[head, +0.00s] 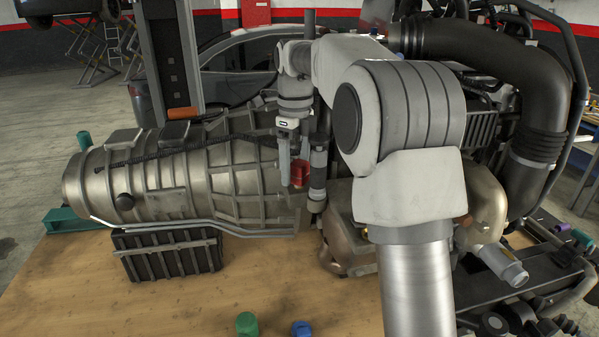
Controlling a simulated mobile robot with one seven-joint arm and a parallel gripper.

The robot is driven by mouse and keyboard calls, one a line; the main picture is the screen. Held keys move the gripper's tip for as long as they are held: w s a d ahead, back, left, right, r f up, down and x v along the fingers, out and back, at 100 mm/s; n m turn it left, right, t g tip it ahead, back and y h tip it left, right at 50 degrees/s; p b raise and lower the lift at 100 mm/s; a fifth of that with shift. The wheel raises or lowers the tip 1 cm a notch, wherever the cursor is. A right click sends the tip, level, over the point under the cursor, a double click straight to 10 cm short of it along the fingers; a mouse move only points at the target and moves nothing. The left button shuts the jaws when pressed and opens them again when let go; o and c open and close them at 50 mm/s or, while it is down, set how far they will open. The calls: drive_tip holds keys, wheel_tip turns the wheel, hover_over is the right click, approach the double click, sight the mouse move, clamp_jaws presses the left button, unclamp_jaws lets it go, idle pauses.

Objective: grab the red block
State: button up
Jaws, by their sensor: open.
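The red block (301,174) is small and sits against the right end of the big metal gearbox housing (180,175), in the gap beside a dark upright cylinder. My gripper (292,170) points down from above. Its jaws are open, and its fingertips are right at the block. One finger shows on the block's left side. The other finger is hard to make out, and I cannot tell whether the fingers touch the block. My arm comes in from the right front and covers part of the engine.
The engine (480,130) with a thick black hose (540,110) stands at the right. A dark ribbed block (168,255) supports the housing on the wooden table (120,310). A green piece (247,324) and a blue piece (301,328) stand at the front edge.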

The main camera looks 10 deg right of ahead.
sight(295, 161)
clamp_jaws()
idle(0.4)
drive_tip(key=shift+r, duration=0.1)
wheel_tip(295, 161, up, 18)
drive_tip(key=p, duration=0.3)
drive_tip(key=shift+p, duration=0.35)
